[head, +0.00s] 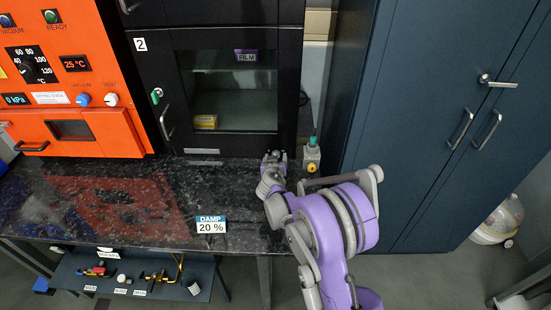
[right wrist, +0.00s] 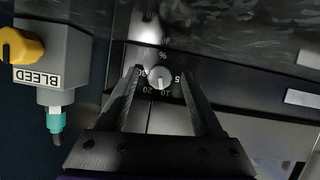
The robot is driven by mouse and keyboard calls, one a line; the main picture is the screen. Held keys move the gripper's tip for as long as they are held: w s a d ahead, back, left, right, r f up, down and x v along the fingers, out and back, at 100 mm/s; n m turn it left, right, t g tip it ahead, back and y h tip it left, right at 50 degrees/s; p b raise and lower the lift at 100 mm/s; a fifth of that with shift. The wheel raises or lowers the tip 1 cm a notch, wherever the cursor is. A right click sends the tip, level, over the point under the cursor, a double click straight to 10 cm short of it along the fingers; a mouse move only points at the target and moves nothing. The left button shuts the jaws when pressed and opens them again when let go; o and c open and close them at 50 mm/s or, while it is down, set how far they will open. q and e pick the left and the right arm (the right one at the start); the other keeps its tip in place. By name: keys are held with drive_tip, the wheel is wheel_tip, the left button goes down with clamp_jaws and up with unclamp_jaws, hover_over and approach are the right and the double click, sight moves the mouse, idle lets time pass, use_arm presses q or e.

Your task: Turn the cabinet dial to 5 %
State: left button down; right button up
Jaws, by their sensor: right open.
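The cabinet dial (right wrist: 159,79) is a small pale round knob on the dark cabinet front, with %, 5, 10 and 20 marked around it. It appears upside down in the right wrist view. Its pointer mark is too small to read surely. My right gripper (right wrist: 160,76) is open, with one fingertip on each side of the dial in the picture; contact is not visible. In the head view my right gripper (head: 274,156) is at the cabinet's lower right front, and the dial is hidden there. My left gripper is out of view.
The black cabinet (head: 292,90) stands behind the dark speckled bench (head: 150,200). A grey BLEED box (right wrist: 65,65) with a yellow knob is close beside the gripper. A DAMP 20 % sign (head: 211,224) is at the bench front. An orange oven (head: 85,80) stands left.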

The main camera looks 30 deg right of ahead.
clamp_jaws()
idle(0.3)
idle(0.3)
drive_tip(key=n, duration=0.1)
drive_tip(key=n+h+b, duration=0.1)
drive_tip(key=shift+w+a+f+n+g+h, duration=0.1)
drive_tip(key=shift+a+n+g+h, duration=0.05)
drive_tip(key=shift+n+g+h, duration=0.15)
drive_tip(key=n+h+b, duration=0.1)
drive_tip(key=n, duration=0.1)
drive_tip(key=shift+a+f+n+g+h+b, duration=0.1)
drive_tip(key=shift+n+g+h+b, duration=0.2)
drive_tip(key=shift+b, duration=0.1)
drive_tip(key=n+h+b, duration=0.1)
drive_tip(key=n+b, duration=0.1)
drive_tip(key=n, duration=0.1)
drive_tip(key=shift+w+f+h, duration=0.1)
drive_tip(key=shift+f+h, duration=0.05)
drive_tip(key=shift+h, duration=0.25)
drive_tip(key=shift+n+h+b, duration=0.7)
drive_tip(key=shift+n+b, duration=0.2)
drive_tip(key=shift+n, duration=0.4)
